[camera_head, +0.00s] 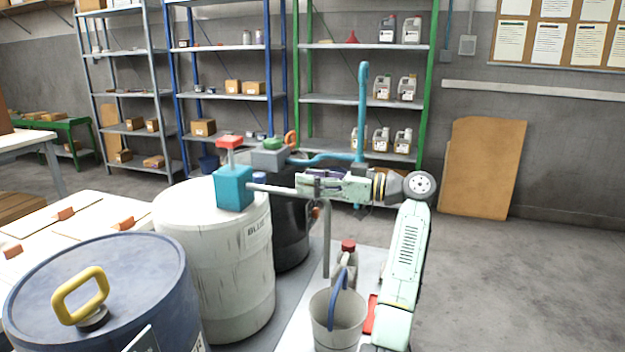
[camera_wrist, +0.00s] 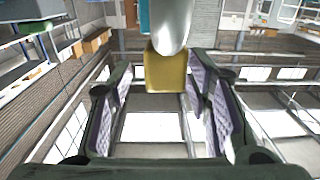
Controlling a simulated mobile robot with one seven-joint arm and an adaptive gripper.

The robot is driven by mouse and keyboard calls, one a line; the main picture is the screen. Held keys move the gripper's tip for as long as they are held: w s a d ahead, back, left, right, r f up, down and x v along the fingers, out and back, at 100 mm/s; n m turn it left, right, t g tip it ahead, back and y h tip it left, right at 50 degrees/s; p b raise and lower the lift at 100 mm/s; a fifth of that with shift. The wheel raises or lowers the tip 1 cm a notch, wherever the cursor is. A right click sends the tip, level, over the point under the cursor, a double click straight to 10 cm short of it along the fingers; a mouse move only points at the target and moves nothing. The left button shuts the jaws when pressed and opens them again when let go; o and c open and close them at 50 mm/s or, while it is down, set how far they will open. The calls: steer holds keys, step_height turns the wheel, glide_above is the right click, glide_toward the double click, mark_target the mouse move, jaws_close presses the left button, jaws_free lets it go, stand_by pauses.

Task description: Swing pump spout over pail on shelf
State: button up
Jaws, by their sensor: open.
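The teal pump (camera_head: 235,188) with a red top stands on the white drum (camera_head: 215,265). Its grey spout (camera_head: 275,190) runs right from the pump, then bends down, its end (camera_head: 326,245) hanging near the pail. The white-grey pail (camera_head: 338,318) with a blue handle stands on the grey shelf (camera_head: 292,335), below and slightly right of the spout end. My gripper (camera_head: 303,184) is open beside the spout's horizontal part. In the wrist view, the spout (camera_wrist: 171,25) shows ahead, between the open fingers (camera_wrist: 160,85); contact cannot be told.
A blue drum (camera_head: 95,290) with a yellow handle stands at front left. A black drum (camera_head: 290,230) with another pump and teal hose stands behind the white drum. A red-capped jug (camera_head: 348,258) stands behind the pail. Open floor (camera_head: 520,280) lies at right.

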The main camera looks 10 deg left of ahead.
steer(key=s+d, duration=0.1)
steer(key=d, duration=1.1)
